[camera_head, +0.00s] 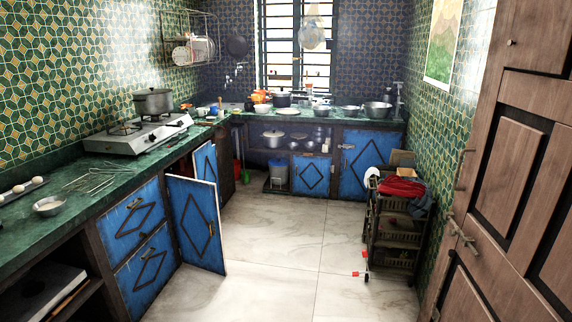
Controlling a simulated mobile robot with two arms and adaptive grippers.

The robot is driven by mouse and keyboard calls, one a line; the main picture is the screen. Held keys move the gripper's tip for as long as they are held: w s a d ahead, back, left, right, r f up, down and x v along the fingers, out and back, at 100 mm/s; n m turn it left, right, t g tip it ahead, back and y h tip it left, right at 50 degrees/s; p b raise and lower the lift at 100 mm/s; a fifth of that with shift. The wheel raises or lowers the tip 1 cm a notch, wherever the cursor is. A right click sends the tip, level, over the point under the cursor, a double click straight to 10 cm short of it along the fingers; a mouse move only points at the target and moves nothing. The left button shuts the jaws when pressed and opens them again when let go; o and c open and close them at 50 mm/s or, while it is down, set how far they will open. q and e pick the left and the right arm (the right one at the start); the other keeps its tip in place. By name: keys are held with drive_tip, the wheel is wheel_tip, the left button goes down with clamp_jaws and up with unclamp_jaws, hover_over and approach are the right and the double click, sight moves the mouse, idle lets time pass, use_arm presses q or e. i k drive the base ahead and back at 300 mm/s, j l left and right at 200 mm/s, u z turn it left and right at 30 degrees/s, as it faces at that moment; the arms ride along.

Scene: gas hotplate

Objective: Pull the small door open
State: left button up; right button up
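Several small blue cabinet doors with diamond panels sit under the green counters; I cannot tell which one the task means. One left-side door (196,224) stands swung out from its cabinet into the room, showing its blue diamond face. Farther back, another blue door (206,163) also stands angled out. At the back, a small blue door (311,174) and a larger blue door (361,160) look shut. On the left, blue panels, one above the other, (130,222) and (146,272), look shut. Neither of my grippers is in view.
Pale floor tiles (275,245) lie clear in the middle. A dark shelf rack (392,232) with baskets and red cloth stands on the right. A large brown wooden door (500,190) fills the right edge. A stove (138,135) with a pot (153,101) stands on the left counter.

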sight(311, 174)
drive_tip(key=i, duration=5.05)
